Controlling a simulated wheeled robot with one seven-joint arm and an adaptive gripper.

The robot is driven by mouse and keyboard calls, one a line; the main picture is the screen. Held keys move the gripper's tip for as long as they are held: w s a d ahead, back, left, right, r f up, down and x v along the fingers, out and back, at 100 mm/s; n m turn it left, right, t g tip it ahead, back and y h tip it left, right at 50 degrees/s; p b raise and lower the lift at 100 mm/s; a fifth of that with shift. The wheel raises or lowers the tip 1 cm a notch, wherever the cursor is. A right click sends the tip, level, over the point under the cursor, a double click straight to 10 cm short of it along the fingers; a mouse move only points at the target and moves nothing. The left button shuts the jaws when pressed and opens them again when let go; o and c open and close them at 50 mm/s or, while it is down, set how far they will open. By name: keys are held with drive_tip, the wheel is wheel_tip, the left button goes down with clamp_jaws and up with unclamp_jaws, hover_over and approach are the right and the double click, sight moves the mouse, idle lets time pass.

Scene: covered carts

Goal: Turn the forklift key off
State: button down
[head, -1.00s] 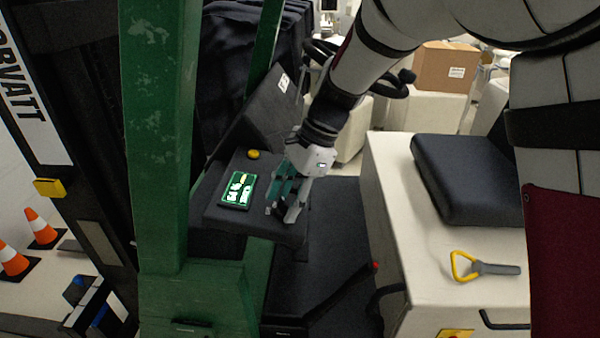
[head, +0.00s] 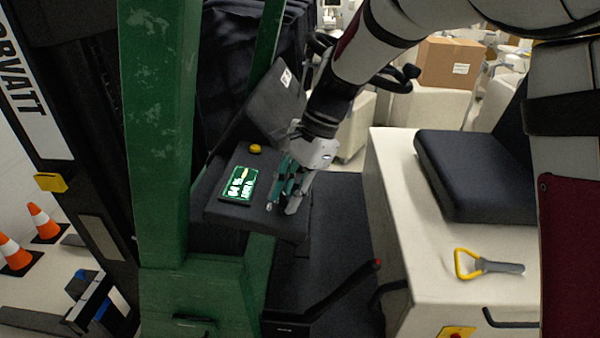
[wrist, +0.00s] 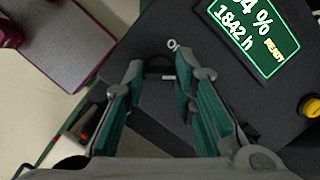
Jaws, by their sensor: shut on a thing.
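The forklift's dark console (head: 228,212) carries a lit green display (head: 238,184). In the wrist view the display (wrist: 250,32) reads "1842 h" and "READY", with a percentage partly cut off. The key (wrist: 168,77) shows as a small pale bar in front of a dark round part at the console's edge, with a small metal ring (wrist: 173,45) beside it. My gripper (head: 281,208) reaches down to the console's right side. In the wrist view my gripper (wrist: 157,72) has its fingertips on either side of the key, shut on it. The contact itself is hard to make out.
A yellow button (head: 255,149) sits on the console behind the display. A green mast post (head: 158,130) stands close on the left. A cream housing (head: 395,200) with a black seat (head: 470,175) and a yellow-handled tool (head: 490,266) is on the right.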

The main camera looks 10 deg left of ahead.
drive_tip(key=n, duration=0.2)
drive_tip(key=n+h+b, duration=0.1)
drive_tip(key=n, duration=0.2)
drive_tip(key=shift+w+a+n+g, duration=0.1)
drive_tip(key=shift+w+n+g, duration=0.05)
drive_tip(key=shift+n+g, duration=0.15)
drive_tip(key=shift+n+h+b, duration=0.5)
drive_tip(key=shift+n+b, duration=0.05)
drive_tip(key=shift+n, duration=1.55)
drive_tip(key=shift+r, duration=0.1)
drive_tip(key=c, duration=1.3)
unclamp_jaws()
drive_tip(key=v, duration=1.2)
